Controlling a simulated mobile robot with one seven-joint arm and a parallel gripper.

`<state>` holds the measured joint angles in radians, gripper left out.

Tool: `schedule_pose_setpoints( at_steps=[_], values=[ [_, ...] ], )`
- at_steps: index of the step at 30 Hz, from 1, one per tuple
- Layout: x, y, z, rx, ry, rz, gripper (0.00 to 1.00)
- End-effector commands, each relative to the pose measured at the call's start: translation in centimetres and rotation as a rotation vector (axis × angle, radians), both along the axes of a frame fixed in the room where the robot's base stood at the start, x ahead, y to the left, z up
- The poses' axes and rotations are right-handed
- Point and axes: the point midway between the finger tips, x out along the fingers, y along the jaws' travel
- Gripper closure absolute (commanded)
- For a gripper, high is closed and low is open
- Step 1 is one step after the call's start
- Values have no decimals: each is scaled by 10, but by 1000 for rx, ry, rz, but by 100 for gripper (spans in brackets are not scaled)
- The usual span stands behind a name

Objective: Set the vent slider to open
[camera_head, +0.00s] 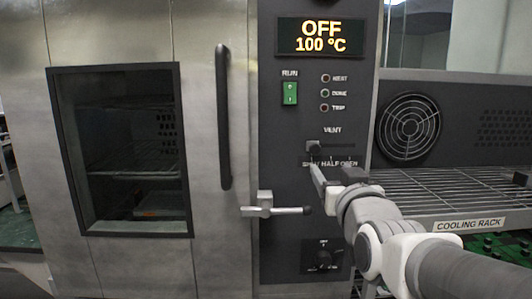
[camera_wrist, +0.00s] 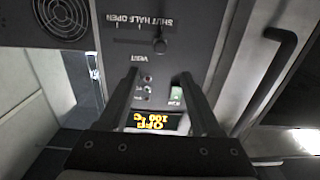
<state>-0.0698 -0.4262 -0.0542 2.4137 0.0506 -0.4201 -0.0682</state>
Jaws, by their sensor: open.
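The vent slider (camera_head: 314,147) is a small dark knob under the VENT label on the oven's dark control panel (camera_head: 280,215). It sits at the SHUT end of its scale, with HALF and OPEN to its right in the head view. In the wrist view, which is upside down, the slider knob (camera_wrist: 160,45) lies just beyond the gap between my fingertips. My gripper (camera_head: 319,172) is open and empty, just below the slider in the head view. Its two fingers (camera_wrist: 158,76) are spread apart in the wrist view. Whether a finger touches the knob I cannot tell.
The display (camera_head: 321,37) reads OFF, 100 °C. A green RUN switch (camera_head: 290,93) and indicator lamps (camera_head: 325,92) are above the slider. A latch handle (camera_head: 275,210) and a dial (camera_head: 323,258) sit lower down. A wire cooling rack (camera_head: 440,190) stands at right.

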Motion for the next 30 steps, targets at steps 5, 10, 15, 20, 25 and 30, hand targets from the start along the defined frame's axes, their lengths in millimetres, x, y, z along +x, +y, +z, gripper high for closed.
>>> schedule_pose_setpoints(
  at_steps=[5, 10, 15, 20, 25, 30],
  values=[
    [28, 0, -2, 0, 4, 1, 34],
    [55, 0, -2, -1, 3, 0, 34],
    [83, 0, -2, -2, 3, 0, 34],
    [111, 1, -2, 0, 3, 1, 34],
    [136, 0, -2, -2, 3, 1, 34],
    [152, 0, -2, 0, 3, 0, 34]
  ],
)
